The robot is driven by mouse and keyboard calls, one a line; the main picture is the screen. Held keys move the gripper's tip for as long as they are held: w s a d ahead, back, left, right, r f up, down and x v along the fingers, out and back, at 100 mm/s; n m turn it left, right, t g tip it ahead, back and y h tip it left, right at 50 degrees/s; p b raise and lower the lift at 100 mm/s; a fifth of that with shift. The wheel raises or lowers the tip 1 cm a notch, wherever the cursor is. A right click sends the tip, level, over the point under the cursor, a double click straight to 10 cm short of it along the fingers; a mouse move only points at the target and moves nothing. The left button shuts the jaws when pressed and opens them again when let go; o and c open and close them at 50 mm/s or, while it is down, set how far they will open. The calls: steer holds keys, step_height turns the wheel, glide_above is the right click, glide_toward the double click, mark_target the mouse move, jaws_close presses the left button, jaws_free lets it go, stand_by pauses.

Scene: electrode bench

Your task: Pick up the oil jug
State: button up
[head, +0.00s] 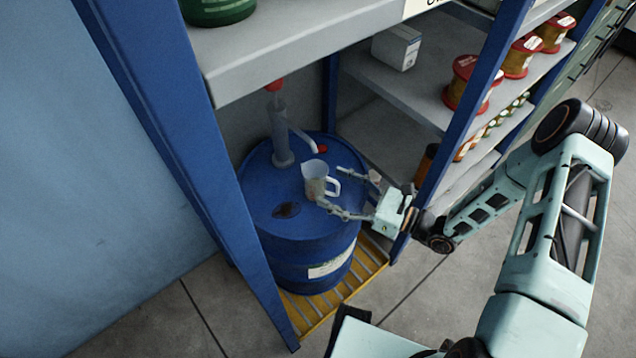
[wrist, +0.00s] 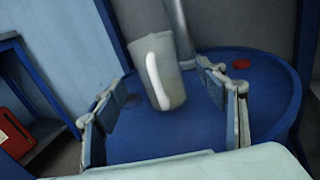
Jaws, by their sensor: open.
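The oil jug (head: 315,180) is a small translucent grey jug with a white handle. It stands upright on top of a blue drum (head: 310,258), below the pump's spout. My gripper (head: 329,189) is open, with its fingers reaching in from the right toward the jug. In the wrist view the jug (wrist: 157,75) is ahead, with its white handle facing the camera. The fingers of my gripper (wrist: 163,105) are spread to the left and right of it. The jug appears between or just beyond the fingertips; contact cannot be told.
A hand pump (head: 281,130) with a red top rises from the drum behind the jug. A blue rack post (head: 240,220) stands left, another (head: 478,100) right. A shelf (head: 290,55) overhangs the drum. Copper spools (head: 462,82) sit on shelves right. A yellow grate (head: 325,305) lies underneath.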

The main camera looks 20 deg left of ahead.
mark_target(317, 178)
steer(key=a, duration=0.5)
steer(key=shift+w+a+r+b, duration=0.1)
steer(key=shift+r+b, duration=0.25)
steer(key=shift+c, duration=0.3)
steer(key=c, duration=1.4)
steer(key=shift+r, duration=0.2)
